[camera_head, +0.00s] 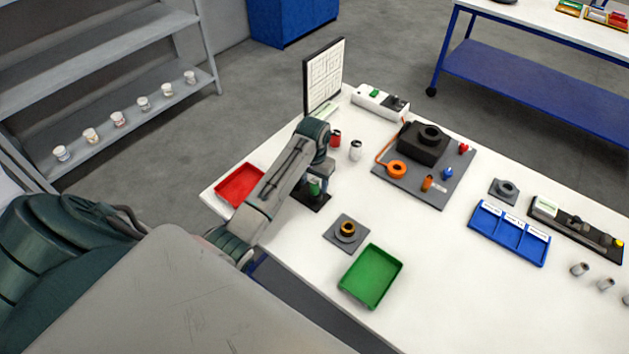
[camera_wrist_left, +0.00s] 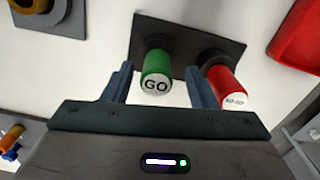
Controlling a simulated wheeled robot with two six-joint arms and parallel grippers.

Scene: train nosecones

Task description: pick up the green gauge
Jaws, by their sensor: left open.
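The green gauge (camera_wrist_left: 157,70) is a short green cylinder with a white end marked GO, in the left wrist view. It stands in a dark holder plate (camera_wrist_left: 187,40) beside a red gauge (camera_wrist_left: 226,87) marked NO-GO. My left gripper (camera_wrist_left: 161,84) is open, with one finger on each side of the green gauge; its right finger lies between the green and red gauges. I cannot tell whether the fingers touch it. In the head view the green gauge (camera_head: 314,187) shows partly behind my left arm, and the red gauge is hidden. My right gripper is not in view.
A red tray (camera_head: 240,186) lies left of my arm and a green tray (camera_head: 371,277) lies to the right. A grey fixture with an orange-black ring (camera_head: 347,229) stands nearby. A red cup-like part (camera_head: 335,138) and a white one (camera_head: 355,150) stand behind.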

